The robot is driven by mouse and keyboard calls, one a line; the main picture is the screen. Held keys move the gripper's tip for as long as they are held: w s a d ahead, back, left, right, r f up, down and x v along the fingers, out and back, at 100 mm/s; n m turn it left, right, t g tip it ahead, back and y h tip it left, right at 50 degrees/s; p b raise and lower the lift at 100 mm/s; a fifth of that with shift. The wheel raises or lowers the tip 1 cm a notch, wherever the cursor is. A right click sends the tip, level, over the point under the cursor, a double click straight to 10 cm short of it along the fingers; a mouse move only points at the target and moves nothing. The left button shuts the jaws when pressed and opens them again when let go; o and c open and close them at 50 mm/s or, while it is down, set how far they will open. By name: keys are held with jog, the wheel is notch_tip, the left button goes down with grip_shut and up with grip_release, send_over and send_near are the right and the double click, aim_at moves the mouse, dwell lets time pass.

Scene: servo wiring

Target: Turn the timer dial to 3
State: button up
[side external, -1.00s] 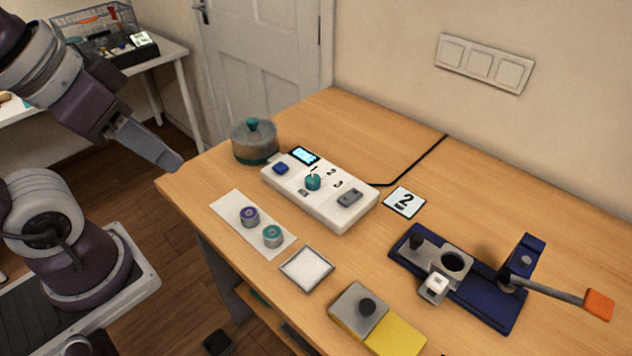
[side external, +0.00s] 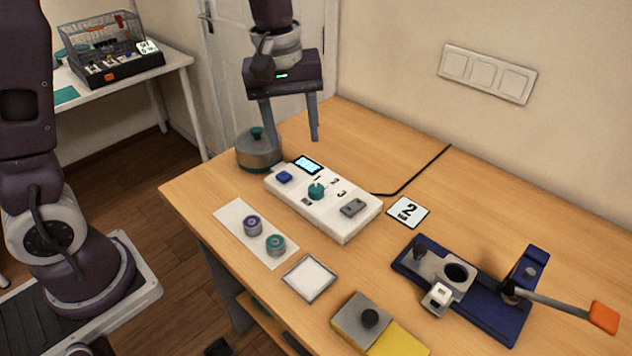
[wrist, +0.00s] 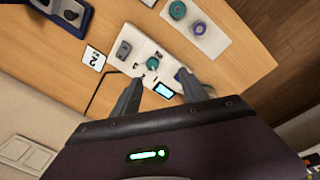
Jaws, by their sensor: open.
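The timer dial (side external: 316,190) is a small teal knob on a white control box (side external: 340,222), with the numbers 1, 2 and 3 printed around its far side. I cannot clearly tell which number it points to. The box also carries a lit screen (side external: 308,165), a blue button (side external: 284,177) and a grey switch (side external: 353,207). My gripper (side external: 296,143) is open and empty, above the far end of the box and well clear of the dial. In the wrist view the dial (wrist: 152,64) lies beyond my fingertips (wrist: 158,80), roughly between them.
A grey pot with a teal knob (side external: 258,150) stands close behind the box's left end. Two small round pieces (side external: 263,235) sit on a white strip in front. A card reading 2 (side external: 408,212) and a blue press with a lever (side external: 475,290) are to the right.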

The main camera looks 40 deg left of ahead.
aim_at(316, 187)
jog(key=w+f+n, duration=0.1)
jog(key=f, duration=0.1)
jog(key=w+f+n+g, duration=0.1)
jog(key=w+f, duration=0.1)
jog(key=f, duration=0.1)
jog(key=w+f+n, duration=0.1)
jog(key=w+f, duration=0.1)
jog(key=f, duration=0.1)
jog(key=shift+w+d, duration=0.1)
jog(key=shift+d, duration=0.15)
notch_tip(316, 187, down, 7)
jog(key=shift+f, duration=0.1)
grip_shut()
